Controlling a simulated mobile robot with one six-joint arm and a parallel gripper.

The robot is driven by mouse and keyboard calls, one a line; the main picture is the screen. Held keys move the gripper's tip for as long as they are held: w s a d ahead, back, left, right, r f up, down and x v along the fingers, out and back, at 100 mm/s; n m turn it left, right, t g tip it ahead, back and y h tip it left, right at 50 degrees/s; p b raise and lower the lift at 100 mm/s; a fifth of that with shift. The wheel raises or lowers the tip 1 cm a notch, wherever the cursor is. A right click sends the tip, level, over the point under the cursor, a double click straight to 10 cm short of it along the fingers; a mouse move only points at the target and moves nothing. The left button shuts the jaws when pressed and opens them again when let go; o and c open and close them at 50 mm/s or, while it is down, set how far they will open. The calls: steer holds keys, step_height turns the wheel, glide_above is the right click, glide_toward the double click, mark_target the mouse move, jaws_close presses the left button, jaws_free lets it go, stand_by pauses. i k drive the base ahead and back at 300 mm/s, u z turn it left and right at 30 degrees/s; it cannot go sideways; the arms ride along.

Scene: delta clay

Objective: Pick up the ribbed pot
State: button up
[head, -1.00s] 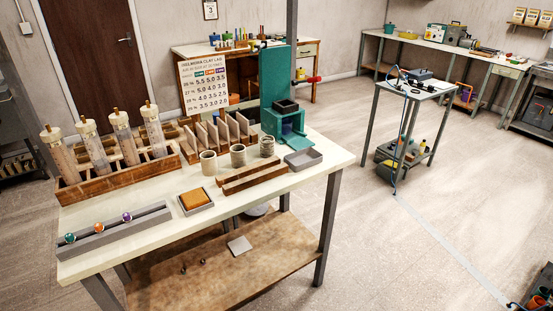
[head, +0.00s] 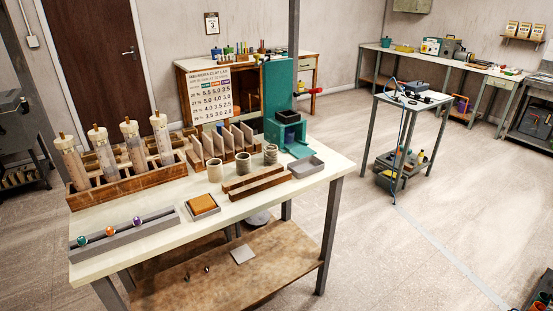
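Three small grey-beige pots stand upright in a row on the white-topped table (head: 250,200), in front of a wooden rack with upright slats. The right pot (head: 271,154) looks banded and rougher, so it appears to be the ribbed pot. The middle pot (head: 243,163) and the left pot (head: 215,171) look smoother, though they are small in this view. My gripper is not in view.
Wooden bars (head: 257,182) lie in front of the pots. A grey tray (head: 305,167) and a green press (head: 283,115) stand to their right. A sponge tray (head: 203,206), a marble rail (head: 125,238) and a tube rack (head: 125,185) are left.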

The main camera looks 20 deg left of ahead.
mark_target(272, 160)
steer(key=u, duration=3.85)
steer(key=i, duration=0.1)
steer(key=z, duration=2.05)
steer(key=k, duration=0.1)
steer(key=u, duration=0.5)
steer(key=i, duration=0.6)
steer(key=u, duration=0.05)
